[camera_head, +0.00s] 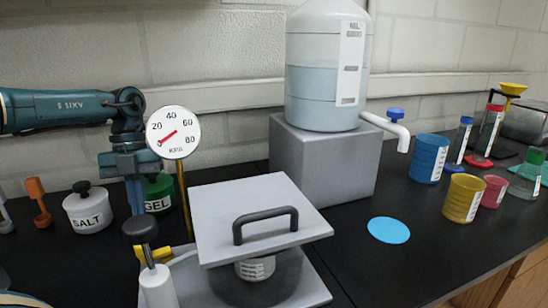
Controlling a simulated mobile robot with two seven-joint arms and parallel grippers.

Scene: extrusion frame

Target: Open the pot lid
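The pot is a dark, see-through round chamber (262,285) on a grey base plate, with a white labelled item visible inside. Its lid is a light grey square plate (215,215) with a black bar handle (265,222) on top. The lid covers the chamber; I cannot tell whether any gap lies between them. My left gripper (135,208) points down at the left, behind and left of the lid and apart from the handle. Its fingers are narrow and partly hidden, so its opening is unclear. My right gripper is out of view.
A dial gauge (173,132) on a brass stem stands just left of the lid. A white cylinder (158,288) is in front. A salt jar (88,208) and a green gel jar (160,196) stand left. A grey block (325,168) holds a carboy (325,75) behind. Cups stand right.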

